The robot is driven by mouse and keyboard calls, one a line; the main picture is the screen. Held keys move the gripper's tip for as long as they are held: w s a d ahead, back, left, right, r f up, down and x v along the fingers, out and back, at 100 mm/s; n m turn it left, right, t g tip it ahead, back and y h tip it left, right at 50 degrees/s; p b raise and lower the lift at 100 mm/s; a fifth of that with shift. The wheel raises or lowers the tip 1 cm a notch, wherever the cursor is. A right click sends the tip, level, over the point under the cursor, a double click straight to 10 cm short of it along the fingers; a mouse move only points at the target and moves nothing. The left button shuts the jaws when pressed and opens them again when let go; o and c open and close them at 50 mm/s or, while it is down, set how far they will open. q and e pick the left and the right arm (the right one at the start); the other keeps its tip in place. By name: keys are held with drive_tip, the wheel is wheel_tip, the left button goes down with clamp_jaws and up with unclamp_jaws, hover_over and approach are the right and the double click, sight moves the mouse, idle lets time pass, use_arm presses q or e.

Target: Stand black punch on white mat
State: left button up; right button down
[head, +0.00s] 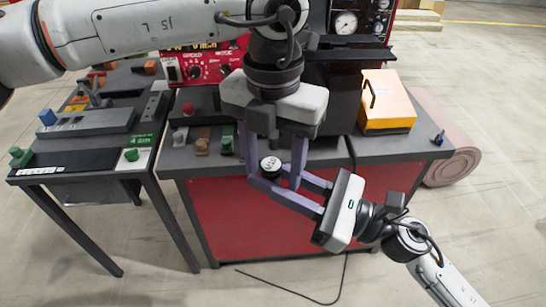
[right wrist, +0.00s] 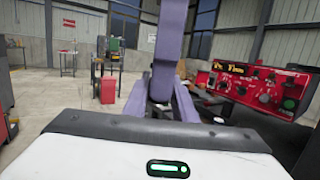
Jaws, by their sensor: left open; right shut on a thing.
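A short round black piece with a white top, seemingly the black punch (head: 270,163), is held above the front of the red cabinet in the head view. My right gripper (head: 270,175) comes in from the lower right and is shut on it. My left gripper (head: 274,178) points down from above, open, with its fingers on either side of the punch. I cannot tell whether they touch it. A small white pad (head: 126,163) under a green piece shows on the left table; I cannot tell whether it is the white mat. In the right wrist view, purple fingers hide the held piece.
The grey worktop (head: 400,147) carries small red, brown and green blocks and an orange box (head: 388,100). A red control panel (head: 205,66) stands behind. The left table (head: 85,172) holds grey fixtures and coloured pieces. A rolled pink mat (head: 455,165) lies at right.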

use_arm(q)
drive_tip(key=c, duration=1.1)
clamp_jaws()
use_arm(e)
drive_tip(key=c, duration=1.9)
unclamp_jaws()
drive_tip(key=o, duration=0.5)
